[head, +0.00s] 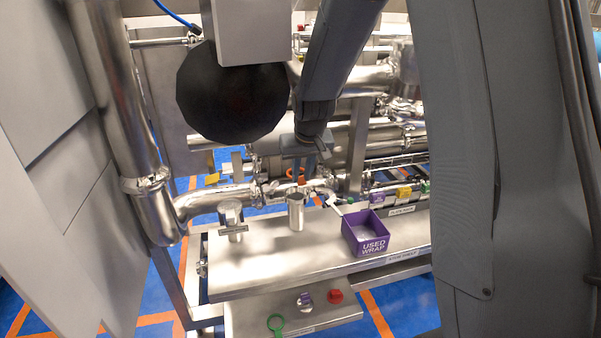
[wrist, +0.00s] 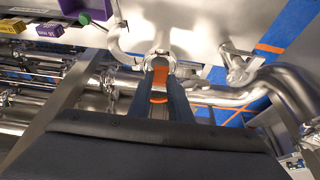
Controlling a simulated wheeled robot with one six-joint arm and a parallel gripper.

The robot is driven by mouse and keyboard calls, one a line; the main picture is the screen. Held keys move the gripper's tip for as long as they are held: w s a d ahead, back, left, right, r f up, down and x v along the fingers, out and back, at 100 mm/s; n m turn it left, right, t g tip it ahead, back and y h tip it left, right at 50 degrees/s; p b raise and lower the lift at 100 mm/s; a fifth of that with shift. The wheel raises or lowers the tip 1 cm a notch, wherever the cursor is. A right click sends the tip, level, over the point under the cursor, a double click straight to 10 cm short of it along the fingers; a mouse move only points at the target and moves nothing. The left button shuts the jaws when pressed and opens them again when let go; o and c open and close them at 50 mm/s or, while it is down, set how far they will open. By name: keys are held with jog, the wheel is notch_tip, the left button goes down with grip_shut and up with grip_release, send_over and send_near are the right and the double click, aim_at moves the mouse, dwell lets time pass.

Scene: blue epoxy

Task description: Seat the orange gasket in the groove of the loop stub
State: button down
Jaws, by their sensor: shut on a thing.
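My gripper (head: 302,170) is shut on the orange gasket (head: 296,174), in the middle of the head view. In the wrist view, the gasket (wrist: 159,99) shows as orange patches between the two dark fingers of my gripper (wrist: 162,85). A shiny round steel pipe end (wrist: 159,60), which looks like the loop stub, shows just beyond the fingertips. The gasket lies in line with it in that view. I cannot tell whether they touch, and the groove is not clear.
A steel shelf (head: 265,262) holds a steel cup (head: 296,212), a capped steel cylinder (head: 231,215) and a purple used-wrap bin (head: 367,245). Steel pipes (head: 215,200) crowd the space around my gripper. A lower shelf holds a red knob (head: 335,296) and a green ring (head: 276,322).

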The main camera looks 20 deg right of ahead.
jog(key=shift+f+b, duration=1.4)
jog(key=shift+f, duration=1.4)
jog(key=shift+f, duration=1.05)
jog(key=shift+r, duration=0.15)
jog(key=shift+r+p, duration=0.3)
jog(key=shift+r, duration=0.2)
jog(key=shift+f, duration=0.65)
dwell(1.1)
jog(key=shift+r, duration=0.2)
jog(key=shift+r+p, duration=0.4)
jog(key=shift+r, duration=0.05)
